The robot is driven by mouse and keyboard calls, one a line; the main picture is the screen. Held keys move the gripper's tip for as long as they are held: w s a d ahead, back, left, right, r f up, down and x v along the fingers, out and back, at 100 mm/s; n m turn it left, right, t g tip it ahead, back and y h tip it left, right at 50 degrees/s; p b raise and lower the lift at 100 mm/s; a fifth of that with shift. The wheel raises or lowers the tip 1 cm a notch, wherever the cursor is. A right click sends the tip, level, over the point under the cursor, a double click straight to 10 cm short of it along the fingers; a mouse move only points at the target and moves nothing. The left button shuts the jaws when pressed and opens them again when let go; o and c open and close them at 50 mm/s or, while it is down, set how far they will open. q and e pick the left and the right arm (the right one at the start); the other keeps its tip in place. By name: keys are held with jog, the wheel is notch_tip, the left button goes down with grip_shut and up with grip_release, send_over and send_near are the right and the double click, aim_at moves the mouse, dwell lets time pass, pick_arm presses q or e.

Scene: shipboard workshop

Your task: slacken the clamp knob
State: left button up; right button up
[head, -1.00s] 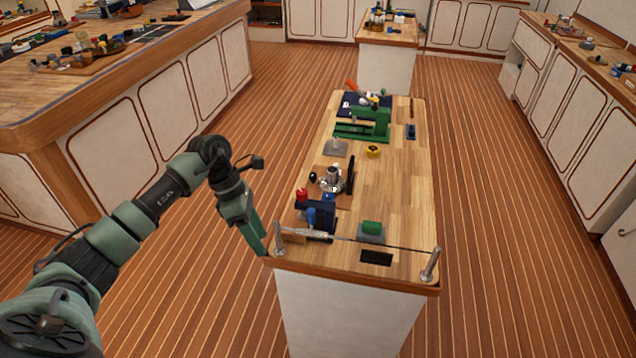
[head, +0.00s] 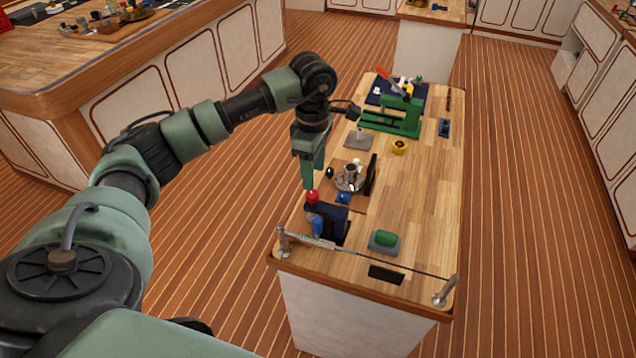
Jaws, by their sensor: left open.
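A small red knob (head: 312,197) stands at the left edge of the narrow wooden bench, beside a dark blue block (head: 333,212). I cannot tell for certain which of these is the clamp knob. My left gripper (head: 308,186) points down and is open, its fingertips just above or behind the red knob in this view. Contact with the knob cannot be made out. My right gripper is out of view.
A round metal fixture (head: 350,178) with a dark upright plate (head: 371,174) stands just right of my gripper. A green press (head: 393,118) is farther back. A rod between metal posts crosses the front edge.

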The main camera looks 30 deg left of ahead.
aim_at(312, 193)
pick_arm(q)
jog(key=f, duration=0.2)
jog(key=s+f+p, duration=0.1)
jog(key=shift+s+f, duration=0.2)
jog(key=shift+f, duration=0.15)
jog(key=shift+w+f+p, duration=0.25)
jog(key=shift+f+p, duration=0.25)
jog(key=shift+f, duration=0.5)
jog(key=shift+w+f, duration=0.1)
jog(key=shift+f, duration=0.2)
grip_shut()
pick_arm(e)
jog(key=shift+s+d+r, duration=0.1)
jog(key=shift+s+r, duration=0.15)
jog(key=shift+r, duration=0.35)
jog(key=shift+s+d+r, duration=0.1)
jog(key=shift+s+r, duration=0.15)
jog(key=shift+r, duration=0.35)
